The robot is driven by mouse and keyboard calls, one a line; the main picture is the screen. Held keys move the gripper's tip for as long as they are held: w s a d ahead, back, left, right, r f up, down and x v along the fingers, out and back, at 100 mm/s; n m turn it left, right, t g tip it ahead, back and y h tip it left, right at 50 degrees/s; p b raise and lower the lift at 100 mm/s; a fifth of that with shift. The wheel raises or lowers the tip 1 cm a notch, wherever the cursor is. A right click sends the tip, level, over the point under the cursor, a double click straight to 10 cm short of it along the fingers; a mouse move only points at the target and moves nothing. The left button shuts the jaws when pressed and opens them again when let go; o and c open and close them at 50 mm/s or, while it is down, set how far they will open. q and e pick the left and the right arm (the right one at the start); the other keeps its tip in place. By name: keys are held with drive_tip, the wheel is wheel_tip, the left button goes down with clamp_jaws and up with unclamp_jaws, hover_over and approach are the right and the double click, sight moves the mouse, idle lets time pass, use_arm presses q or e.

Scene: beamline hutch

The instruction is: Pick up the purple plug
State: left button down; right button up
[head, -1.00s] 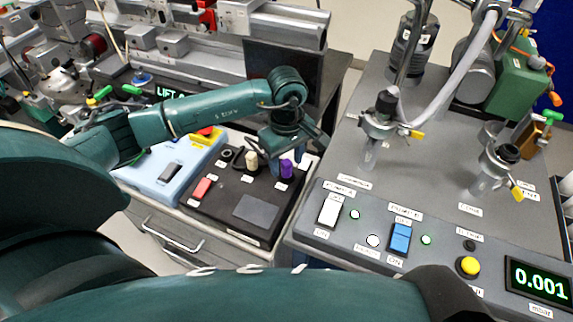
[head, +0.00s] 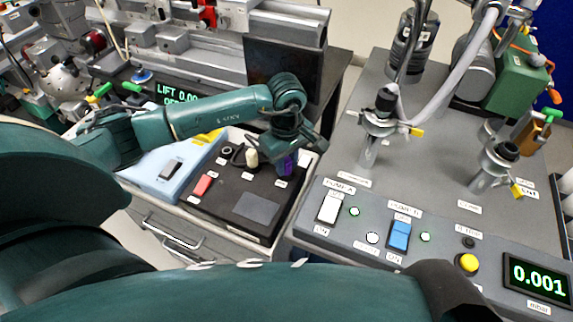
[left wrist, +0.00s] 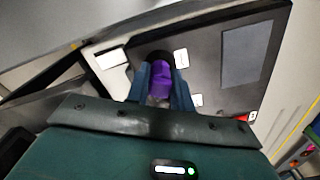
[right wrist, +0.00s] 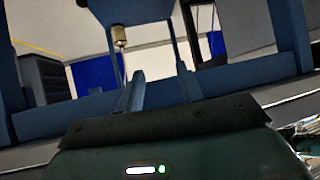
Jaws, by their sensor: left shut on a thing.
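The purple plug (head: 287,166) stands at the right back of the black panel (head: 225,205). In the left wrist view the purple plug (left wrist: 160,78) is between the two blue fingers of my left gripper (left wrist: 160,88), which is shut on it. A dark round shape lies just behind the plug there; I cannot tell whether the plug is seated or lifted. In the head view my left gripper (head: 291,150) hides the plug's top. My right gripper (right wrist: 160,90) shows only in the right wrist view, its fingers apart with nothing between them.
A cream plug (head: 251,159) and a dark ring stand left of the purple plug. A red switch (head: 203,184) is on the same panel. A light blue box (head: 160,176) is to the left. The grey console (head: 420,215) with switches and valves stands close on the right.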

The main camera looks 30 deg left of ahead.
sight(286, 159)
use_arm(q)
drive_tip(key=shift+r, duration=0.1)
wheel_tip(286, 159, up, 10)
drive_tip(key=shift+f+b, duration=0.1)
drive_tip(key=shift+b, duration=0.6)
use_arm(e)
drive_tip(key=shift+w+a, duration=0.15)
drive_tip(key=shift+a, duration=0.15)
